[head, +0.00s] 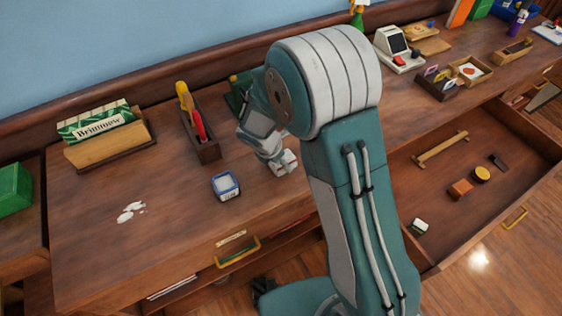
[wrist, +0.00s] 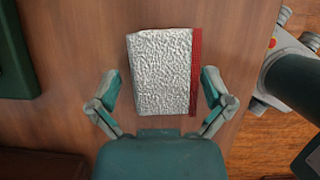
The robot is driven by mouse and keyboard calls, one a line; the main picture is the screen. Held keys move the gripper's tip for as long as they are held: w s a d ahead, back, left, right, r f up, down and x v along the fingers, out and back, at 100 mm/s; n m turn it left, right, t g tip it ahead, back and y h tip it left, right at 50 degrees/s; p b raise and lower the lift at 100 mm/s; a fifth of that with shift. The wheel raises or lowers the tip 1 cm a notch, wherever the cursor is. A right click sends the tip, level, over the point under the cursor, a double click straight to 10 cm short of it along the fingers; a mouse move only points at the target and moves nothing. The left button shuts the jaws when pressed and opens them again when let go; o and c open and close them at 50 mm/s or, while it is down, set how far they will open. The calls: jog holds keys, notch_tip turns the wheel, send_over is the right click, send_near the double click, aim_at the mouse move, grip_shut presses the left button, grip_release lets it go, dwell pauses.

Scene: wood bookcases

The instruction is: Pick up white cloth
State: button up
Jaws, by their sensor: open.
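The white cloth (wrist: 160,72) is a folded, bumpy rectangle with a red strip along its right edge. It lies flat on the wooden surface in the wrist view. My gripper (wrist: 161,82) is open, with one finger to the left of the cloth and the other to the right. The near part of the cloth lies between the fingers, with gaps on both sides. In the head view my arm stands in front, and I cannot make out the cloth there.
On the desk (head: 90,250) are a wooden holder with a green-and-white box (head: 97,120), a narrow wooden box with tools (head: 200,135), a small blue-and-white container (head: 225,185) and white scraps (head: 130,211). An open drawer (head: 440,185) with small items juts out at right.

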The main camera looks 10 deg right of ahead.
jog(key=shift+d, duration=0.25)
jog(key=c, duration=1)
jog(key=shift+o, duration=0.2)
jog(key=shift+r, duration=0.1)
jog(key=shift+r, duration=0.25)
notch_tip(320, 180, up, 2)
jog(key=shift+a+r, duration=0.1)
jog(key=shift+a, duration=0.05)
jog(key=s+a+r, duration=0.1)
jog(key=s+r, duration=0.9)
jog(key=s, duration=0.4)
jog(key=shift+r, duration=0.1)
